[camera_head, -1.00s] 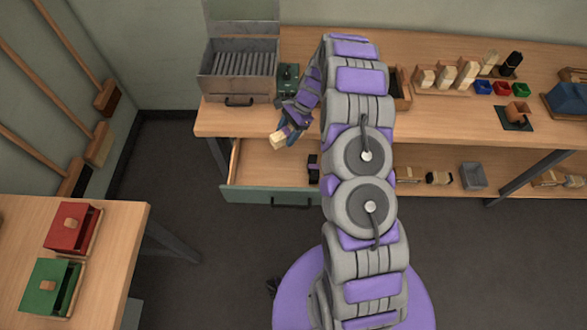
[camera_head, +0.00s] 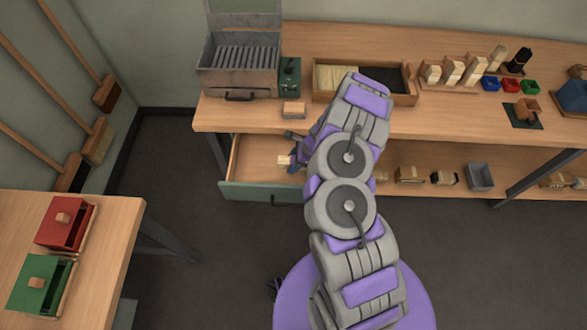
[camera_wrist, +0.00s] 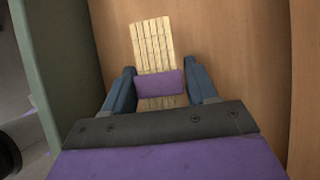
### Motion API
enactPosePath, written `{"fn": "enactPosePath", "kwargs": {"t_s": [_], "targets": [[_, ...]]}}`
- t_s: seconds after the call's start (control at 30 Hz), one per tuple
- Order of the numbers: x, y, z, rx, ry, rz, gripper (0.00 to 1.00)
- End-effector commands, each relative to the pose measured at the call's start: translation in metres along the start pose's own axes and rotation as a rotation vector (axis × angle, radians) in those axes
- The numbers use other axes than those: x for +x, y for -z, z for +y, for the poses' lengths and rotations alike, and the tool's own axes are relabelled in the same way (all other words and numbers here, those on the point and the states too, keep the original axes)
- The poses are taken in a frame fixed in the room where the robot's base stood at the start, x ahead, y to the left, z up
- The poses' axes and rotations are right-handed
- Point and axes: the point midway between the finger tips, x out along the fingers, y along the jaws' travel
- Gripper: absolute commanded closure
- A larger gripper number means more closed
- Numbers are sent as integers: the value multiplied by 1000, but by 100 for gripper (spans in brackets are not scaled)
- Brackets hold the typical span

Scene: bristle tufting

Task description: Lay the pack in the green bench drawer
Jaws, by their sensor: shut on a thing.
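The pack is a bundle of pale strips with a purple band across it; it shows in the head view (camera_head: 284,159) and the wrist view (camera_wrist: 153,45). My gripper (camera_head: 291,163) is shut on it, with blue fingers on both sides in the wrist view (camera_wrist: 160,88). The green-fronted bench drawer (camera_head: 240,190) is pulled out under the bench. The pack is over the drawer's wooden floor, inside its outline. I cannot tell whether it touches the floor. The green front wall also shows in the wrist view (camera_wrist: 45,60). My arm hides the drawer's right part.
A grey metal box (camera_head: 238,78), a small green box (camera_head: 290,75), a wooden block (camera_head: 294,108) and a bristle tray (camera_head: 413,98) stand on the bench above. Red (camera_head: 65,223) and green (camera_head: 42,284) boxes sit on the left table. Open floor lies between.

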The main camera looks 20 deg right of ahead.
Motion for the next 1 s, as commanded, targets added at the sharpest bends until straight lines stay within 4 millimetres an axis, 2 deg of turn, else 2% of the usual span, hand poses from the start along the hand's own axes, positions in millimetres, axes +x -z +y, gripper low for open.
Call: {"fn": "enactPosePath", "kwargs": {"t_s": [0.37, 0.73, 0.77, 1.0], "targets": [[39, 23, -1, -1, 1, 2, 75], [42, 24, -1, -1, 2, 0, 75], [42, 24, -1, -1, 2, 0, 41], [41, 24, -1, -1, 2, 0, 18]]}}
